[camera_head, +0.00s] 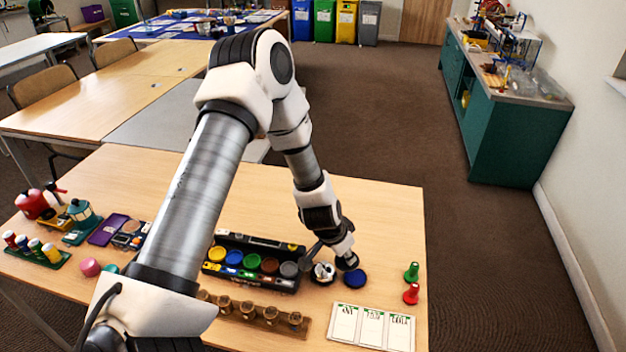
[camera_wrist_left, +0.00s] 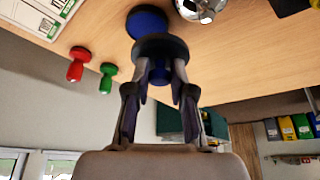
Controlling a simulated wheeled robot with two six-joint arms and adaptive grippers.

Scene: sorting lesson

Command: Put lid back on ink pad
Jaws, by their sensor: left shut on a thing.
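The round blue ink pad (camera_head: 355,279) lies open on the table near its right end; it also shows in the left wrist view (camera_wrist_left: 147,21). My left gripper (camera_head: 342,254) is shut on the blue knob of a round dark lid (camera_wrist_left: 160,44). In the head view the lid (camera_head: 347,263) shows just behind the pad, with the gripper over it. In the left wrist view the lid's edge covers part of the pad; I cannot tell the height of the gap. My right gripper is not in view.
A silver bell-like object (camera_head: 322,272) stands close left of the pad. A black tray of coloured pots (camera_head: 250,262) and a wooden stamp rack (camera_head: 255,315) are further left. Green (camera_head: 411,271) and red (camera_head: 411,293) stamps stand right. A white card sheet (camera_head: 371,328) lies in front.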

